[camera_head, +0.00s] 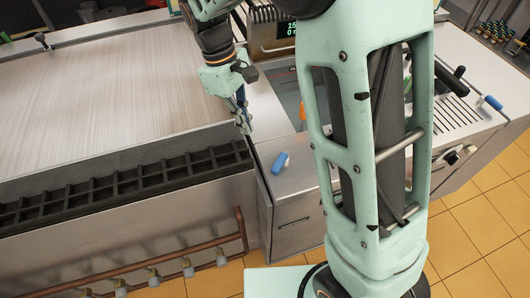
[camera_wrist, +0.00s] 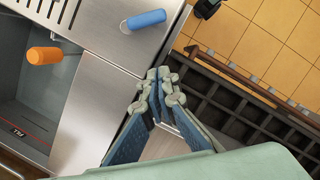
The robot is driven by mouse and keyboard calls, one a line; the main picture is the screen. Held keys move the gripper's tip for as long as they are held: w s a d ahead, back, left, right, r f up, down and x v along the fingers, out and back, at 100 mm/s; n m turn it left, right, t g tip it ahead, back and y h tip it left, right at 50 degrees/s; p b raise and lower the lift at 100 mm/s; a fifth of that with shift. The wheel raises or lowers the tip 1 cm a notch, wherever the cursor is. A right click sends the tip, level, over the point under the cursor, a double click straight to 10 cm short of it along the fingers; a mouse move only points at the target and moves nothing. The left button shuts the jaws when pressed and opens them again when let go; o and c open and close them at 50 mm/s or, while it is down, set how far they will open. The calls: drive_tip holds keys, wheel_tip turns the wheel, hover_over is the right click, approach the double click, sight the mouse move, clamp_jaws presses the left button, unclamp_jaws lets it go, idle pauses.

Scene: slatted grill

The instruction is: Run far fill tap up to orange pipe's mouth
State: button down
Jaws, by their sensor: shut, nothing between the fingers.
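An orange pipe end (camera_head: 302,111) stands in the steel basin right of the grill, partly beside my arm. It also shows as an orange cylinder over the grey basin in the wrist view (camera_wrist: 44,56). A blue tap handle (camera_head: 280,162) sits on the steel top near its front edge, and it also shows in the wrist view (camera_wrist: 145,20). Another blue handle (camera_head: 492,102) is on the right side of the steel unit. I cannot tell which is the far fill tap. My gripper (camera_head: 244,125) is shut and empty, left of the orange pipe; it also shows in the wrist view (camera_wrist: 160,84).
The wide pale grill plate (camera_head: 110,85) fills the left, with a dark slatted trough (camera_head: 130,182) along its front. A copper pipe with several valves (camera_head: 170,265) runs below. My arm hides part of the basin. A black lever (camera_head: 451,80) stands at the right.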

sight(281, 163)
drive_tip(key=x, duration=0.8)
drive_tip(key=shift+s+d+f, duration=0.1)
drive_tip(key=shift+s+f, duration=0.05)
drive_tip(key=shift+f, duration=0.1)
drive_tip(key=d, duration=0.1)
drive_tip(key=s+d+p, duration=0.1)
drive_tip(key=shift+s+d+f, duration=0.1)
drive_tip(key=shift+s+d, duration=0.2)
drive_tip(key=shift+d, duration=0.05)
drive_tip(key=shift+s+d+f, duration=0.1)
drive_tip(key=shift+s+d, duration=0.1)
drive_tip(key=shift+d, duration=0.2)
drive_tip(key=shift+s+d, duration=0.1)
drive_tip(key=shift+s+d+n, duration=0.5)
drive_tip(key=shift+n, duration=0.4)
